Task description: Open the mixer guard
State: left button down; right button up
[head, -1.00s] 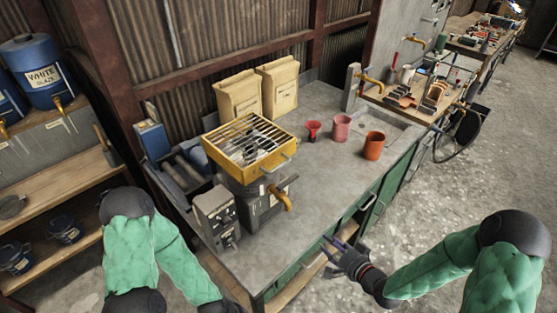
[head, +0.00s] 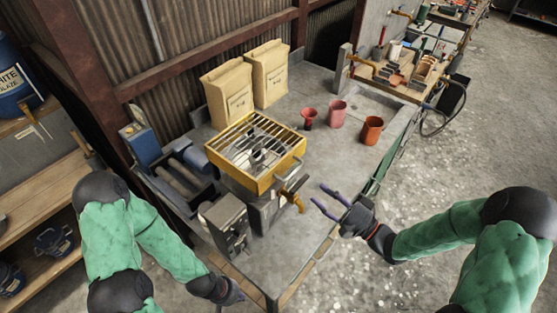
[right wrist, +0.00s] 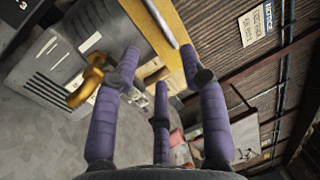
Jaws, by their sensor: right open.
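The mixer guard (head: 268,182) is a yellow frame with a barred grille, lying flat and closed over the mixer (head: 263,208) on the bench. Its handle (head: 294,171) is on the right side. A brass tap (head: 294,201) sticks out below it. My right gripper (head: 326,202) is open and empty, just right of the tap and handle, apart from the guard. In the right wrist view the purple fingers (right wrist: 160,100) are spread, with the guard's yellow edge (right wrist: 150,28) beyond them. My left gripper (head: 232,294) is low at the bench's front left; its fingers are unclear.
A grey control box (head: 225,222) stands left of the mixer. Two paper sacks (head: 229,95) are behind it. A red funnel (head: 308,118), a pink cup (head: 337,113) and an orange cup (head: 372,130) stand to the right. The bench's front right is clear.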

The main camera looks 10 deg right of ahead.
aim_at(294, 172)
jog(key=x, duration=1.1)
jog(key=shift+p, duration=0.3)
grip_shut()
